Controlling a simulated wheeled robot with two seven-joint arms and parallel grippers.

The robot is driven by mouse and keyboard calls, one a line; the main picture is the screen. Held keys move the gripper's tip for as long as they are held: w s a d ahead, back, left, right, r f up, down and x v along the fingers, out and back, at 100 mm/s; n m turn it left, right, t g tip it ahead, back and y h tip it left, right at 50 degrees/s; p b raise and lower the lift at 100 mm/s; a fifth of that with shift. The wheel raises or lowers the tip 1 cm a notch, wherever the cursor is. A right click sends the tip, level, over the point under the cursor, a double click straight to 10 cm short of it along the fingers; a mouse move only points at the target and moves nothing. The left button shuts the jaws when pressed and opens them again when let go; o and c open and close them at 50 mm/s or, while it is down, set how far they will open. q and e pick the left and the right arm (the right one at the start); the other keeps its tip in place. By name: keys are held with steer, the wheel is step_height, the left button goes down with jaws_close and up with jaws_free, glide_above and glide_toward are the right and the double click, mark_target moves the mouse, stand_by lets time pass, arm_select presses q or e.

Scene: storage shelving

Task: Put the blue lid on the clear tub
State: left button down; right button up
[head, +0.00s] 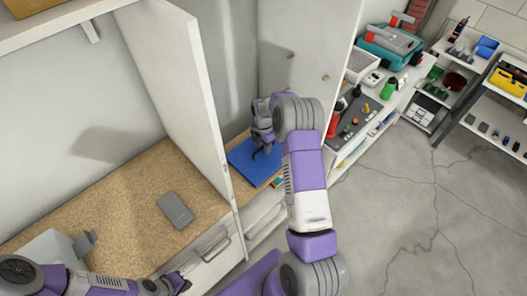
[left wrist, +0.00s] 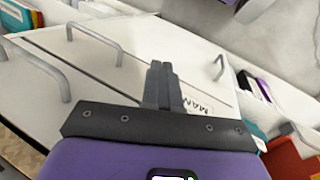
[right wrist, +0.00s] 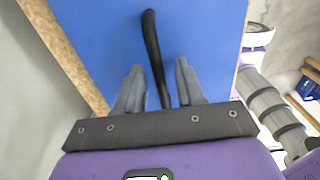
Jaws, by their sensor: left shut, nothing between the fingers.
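The blue lid (head: 243,164) lies on the cork surface in the cabinet bay right of the upright divider. It fills much of the right wrist view (right wrist: 90,40), where a thin black handle (right wrist: 151,40) rises from it. My right gripper (head: 266,147) is over the lid. In the right wrist view its fingers (right wrist: 160,82) are spread, one on each side of the handle, with gaps showing. My left gripper (head: 182,284) is shut and empty, low in the head view; its fingers (left wrist: 163,82) are together in the left wrist view. I cannot make out the clear tub.
The upright white divider (head: 190,90) stands between the left bay and the lid. A grey flat object (head: 176,210) lies on the cork top (head: 110,210). Drawers with bar handles (left wrist: 95,45) are near my left gripper. Cluttered shelves stand right; the floor (head: 430,220) is clear.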

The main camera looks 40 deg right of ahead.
steer(key=shift+f, duration=0.4)
steer(key=shift+c, duration=0.3)
jaws_close()
steer(key=shift+r, duration=0.15)
